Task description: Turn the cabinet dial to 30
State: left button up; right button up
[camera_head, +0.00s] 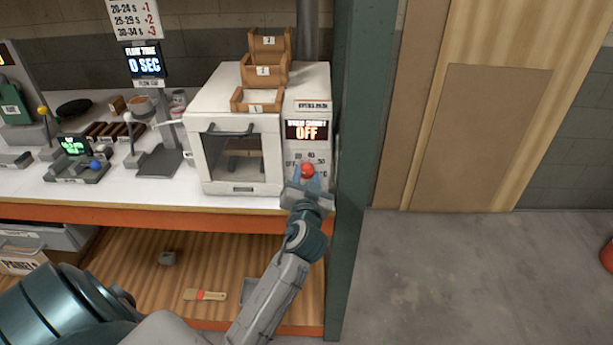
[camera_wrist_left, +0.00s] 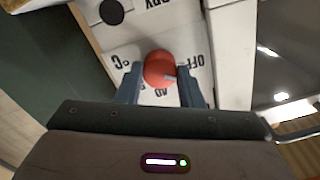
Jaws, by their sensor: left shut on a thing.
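The white cabinet (camera_head: 208,90) stands on the bench, with a window door on its front. Its red dial (camera_head: 307,170) is on the right of the front panel, below a display (camera_head: 307,130) that reads OFF. My left gripper (camera_head: 306,176) is at the dial, its blue fingers on either side of it. In the left wrist view the red dial (camera_wrist_left: 160,68) sits between the fingertips of my left gripper (camera_wrist_left: 161,82), shut on it. A pale mark shows on the dial's edge. The printed labels around it are partly hidden. My right gripper is not in view.
Wooden bins (camera_head: 265,75) sit on top of the cabinet. A green post (camera_head: 358,130) stands close to the right of the dial. A flow cup stand (camera_head: 160,160) and other tools fill the bench to the left. A brush (camera_head: 205,295) lies on the lower shelf.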

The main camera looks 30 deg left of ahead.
pick_arm(q)
jog(key=m, duration=0.2)
jog(key=shift+m+p, duration=0.3)
jog(key=shift+p, duration=0.1)
jog(key=shift+m+p, duration=0.45)
jog(key=shift+m, duration=0.95)
jog(key=o, duration=1)
jog(key=shift+c, duration=0.2)
